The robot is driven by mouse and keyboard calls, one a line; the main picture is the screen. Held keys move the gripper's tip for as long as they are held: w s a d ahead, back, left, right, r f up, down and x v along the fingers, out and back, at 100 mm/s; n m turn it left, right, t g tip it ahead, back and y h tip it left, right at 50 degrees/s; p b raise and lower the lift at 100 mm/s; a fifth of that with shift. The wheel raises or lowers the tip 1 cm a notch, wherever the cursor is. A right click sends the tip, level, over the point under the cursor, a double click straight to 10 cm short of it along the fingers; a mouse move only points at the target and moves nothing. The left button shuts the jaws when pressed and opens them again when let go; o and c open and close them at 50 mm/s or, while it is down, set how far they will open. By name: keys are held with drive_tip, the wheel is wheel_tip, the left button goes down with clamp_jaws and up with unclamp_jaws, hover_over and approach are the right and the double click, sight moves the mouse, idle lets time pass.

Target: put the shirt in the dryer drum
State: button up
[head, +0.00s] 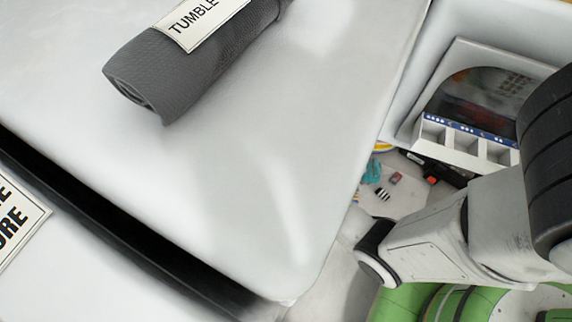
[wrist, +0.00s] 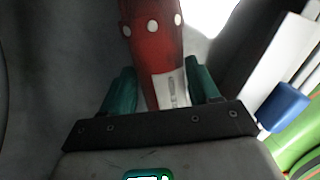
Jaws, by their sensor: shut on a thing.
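In the wrist view, my gripper (wrist: 161,86) has its two green fingers shut on a red thing with white spots (wrist: 158,52). The red thing has a white patch or label near its held end and extends away from the fingers. Its far end is cut off at the top of the view. It may be the shirt, but I cannot tell for sure. In the head view, neither my gripper nor the red thing shows. No dryer drum opening can be made out for certain in either view.
A rolled grey cloth (head: 200,66) with a "TUMBLE" label lies on a large white surface (head: 220,170). A dark gap (head: 110,235) runs along its lower-left edge, beside a partly cut-off sign (head: 14,222). At right are a white compartmented tray (head: 465,142) and small scattered items.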

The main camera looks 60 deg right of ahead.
drive_tip(key=shift+f, duration=0.5)
drive_tip(key=o, duration=1.2)
drive_tip(key=shift+o, duration=0.2)
wheel_tip(320, 180, up, 13)
drive_tip(key=a+p, duration=0.1)
drive_tip(key=p, duration=0.4)
drive_tip(key=shift+s+a, duration=0.2)
drive_tip(key=shift+s, duration=0.15)
